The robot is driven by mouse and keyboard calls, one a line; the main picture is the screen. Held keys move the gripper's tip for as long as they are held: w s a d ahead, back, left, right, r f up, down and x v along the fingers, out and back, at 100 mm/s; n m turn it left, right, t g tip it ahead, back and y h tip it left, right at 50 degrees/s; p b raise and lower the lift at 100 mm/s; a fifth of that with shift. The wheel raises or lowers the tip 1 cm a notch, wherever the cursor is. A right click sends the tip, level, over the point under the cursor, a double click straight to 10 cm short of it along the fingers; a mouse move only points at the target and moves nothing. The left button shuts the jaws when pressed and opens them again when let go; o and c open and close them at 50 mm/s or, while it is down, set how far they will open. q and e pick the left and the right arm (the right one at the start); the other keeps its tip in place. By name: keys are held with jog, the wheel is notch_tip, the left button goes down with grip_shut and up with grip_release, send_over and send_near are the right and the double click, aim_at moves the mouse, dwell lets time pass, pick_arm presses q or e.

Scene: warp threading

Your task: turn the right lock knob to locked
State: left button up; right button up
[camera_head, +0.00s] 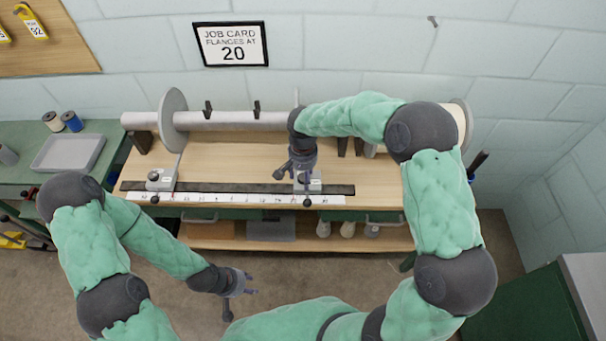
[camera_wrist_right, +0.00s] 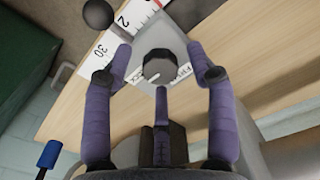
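The right lock knob (camera_wrist_right: 158,67) is a dark faceted knob on a pale metal block (camera_wrist_right: 178,45) in the right wrist view. Small lettering on the block is partly hidden, and I cannot read the knob's setting. In the head view this right block (camera_head: 314,184) sits at the right part of the ruler. My right gripper (camera_wrist_right: 162,62) is open, its purple fingers on either side of the knob, with gaps showing. It also shows in the head view (camera_head: 294,172), over the block. My left gripper (camera_head: 245,282) is open and empty, over the floor in front of the bench.
A white ruler (camera_head: 230,198) and a dark rail (camera_head: 225,187) run along the bench's front edge. A left block (camera_head: 160,180) stands at their left part. A roller (camera_head: 235,120) with a flange disc (camera_head: 173,118) lies behind. A black ball handle (camera_wrist_right: 98,14) is beside the right block.

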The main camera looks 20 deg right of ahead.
aim_at(303, 177)
jog(key=shift+r, duration=0.1)
notch_tip(303, 177, up, 12)
dwell(0.5)
dwell(0.5)
